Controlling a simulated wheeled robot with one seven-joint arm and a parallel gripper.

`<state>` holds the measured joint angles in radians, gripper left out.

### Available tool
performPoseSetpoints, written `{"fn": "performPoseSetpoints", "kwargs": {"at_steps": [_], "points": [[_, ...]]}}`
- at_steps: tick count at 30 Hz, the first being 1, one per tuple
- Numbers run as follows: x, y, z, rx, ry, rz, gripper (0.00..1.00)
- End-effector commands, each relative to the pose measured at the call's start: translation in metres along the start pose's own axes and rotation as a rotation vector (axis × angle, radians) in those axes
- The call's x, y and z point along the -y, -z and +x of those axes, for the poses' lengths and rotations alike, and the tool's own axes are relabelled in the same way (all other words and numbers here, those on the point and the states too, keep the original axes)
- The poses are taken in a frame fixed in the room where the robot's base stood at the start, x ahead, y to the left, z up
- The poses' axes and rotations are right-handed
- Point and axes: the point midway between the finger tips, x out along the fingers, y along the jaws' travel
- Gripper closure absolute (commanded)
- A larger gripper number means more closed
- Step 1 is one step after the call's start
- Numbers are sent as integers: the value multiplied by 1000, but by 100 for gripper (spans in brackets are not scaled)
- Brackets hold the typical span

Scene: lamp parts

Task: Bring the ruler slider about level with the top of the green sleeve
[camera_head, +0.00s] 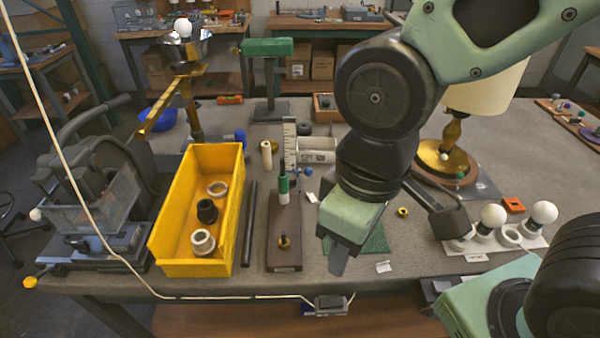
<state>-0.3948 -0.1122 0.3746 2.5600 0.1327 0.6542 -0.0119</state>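The green sleeve (284,185) stands upright on a brown wooden block (284,232), with a dark rod above it and a white part below it. An upright white ruler (291,142) with dark marks stands just behind the sleeve. I cannot clearly make out its slider, so its height against the sleeve's top cannot be told. My gripper (338,262) points down over the table, to the right of the block and nearer the camera. It appears apart from the ruler and sleeve. Its fingers overlap in this view, so the opening is hidden.
A yellow bin (164,240) with several rings stands left of the block; a dark bar (250,222) lies between them. A green mat (374,240) lies behind my gripper. A brass lamp (452,140) and bulbs on a white holder (478,250) stand to the right.

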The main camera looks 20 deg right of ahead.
Motion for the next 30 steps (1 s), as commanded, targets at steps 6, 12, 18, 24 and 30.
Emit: {"fn": "performPoseSetpoints", "kwargs": {"at_steps": [6,12,18,24,30], "points": [[-11,21,22,47,85,204,100],[-66,89,78,172,368,816,100],[-180,153,137,258,732,1436,100],[-320,170,192,268,1102,1894,100],[-392,161,214,246,1300,2071,100]]}}
